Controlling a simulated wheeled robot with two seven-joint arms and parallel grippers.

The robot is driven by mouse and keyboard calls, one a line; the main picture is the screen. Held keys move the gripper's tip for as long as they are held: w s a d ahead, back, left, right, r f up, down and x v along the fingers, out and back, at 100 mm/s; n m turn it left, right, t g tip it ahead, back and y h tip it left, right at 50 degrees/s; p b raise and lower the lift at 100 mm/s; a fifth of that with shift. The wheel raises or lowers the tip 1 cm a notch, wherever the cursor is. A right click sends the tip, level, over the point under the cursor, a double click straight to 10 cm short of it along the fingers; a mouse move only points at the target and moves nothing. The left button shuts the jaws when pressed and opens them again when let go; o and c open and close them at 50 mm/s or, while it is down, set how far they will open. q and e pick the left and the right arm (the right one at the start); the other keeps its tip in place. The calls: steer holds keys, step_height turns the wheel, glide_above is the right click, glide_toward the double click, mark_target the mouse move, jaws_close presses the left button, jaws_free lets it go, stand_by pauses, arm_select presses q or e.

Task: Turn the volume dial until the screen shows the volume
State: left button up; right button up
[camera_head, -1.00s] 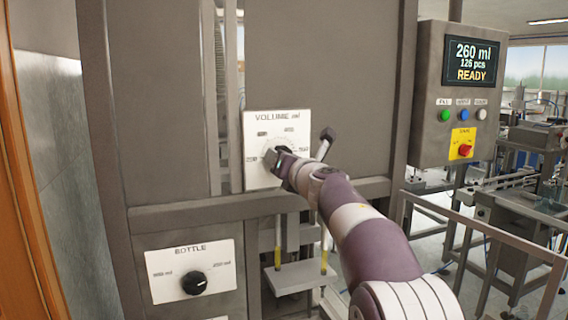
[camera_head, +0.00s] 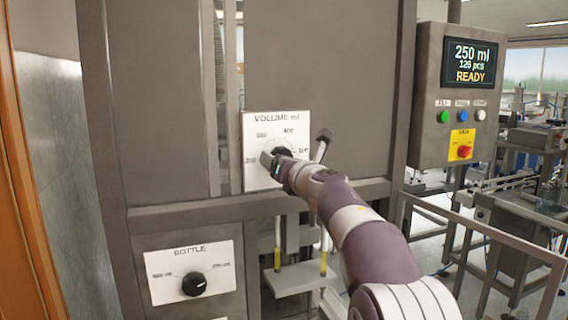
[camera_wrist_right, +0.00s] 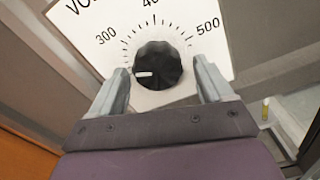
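The black volume dial (camera_wrist_right: 158,66) sits on a white plate (camera_head: 256,132) marked VOLUME ml. In the right wrist view, its white mark points left, a little below the 300 label. My right gripper (camera_wrist_right: 160,72) is open, one finger on each side of the dial, with visible gaps between fingers and dial. In the head view, my right gripper (camera_head: 275,162) is at the plate and partly hides the dial. The screen (camera_head: 470,60) reads 250 ml, 126 pcs, READY. My left gripper is not in view.
A lower plate marked BOTTLE (camera_head: 190,271) carries another black knob (camera_head: 194,284). Under the screen are green, blue and white buttons and a red switch on a yellow plate (camera_head: 462,145). A dark-ended lever (camera_head: 323,142) stands just right of the volume plate.

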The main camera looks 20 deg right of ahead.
steer(key=shift+s, duration=0.1)
steer(key=s+b, duration=0.3)
steer(key=s, duration=0.9)
steer(key=shift+s+a, duration=0.2)
steer(key=shift+a, duration=0.2)
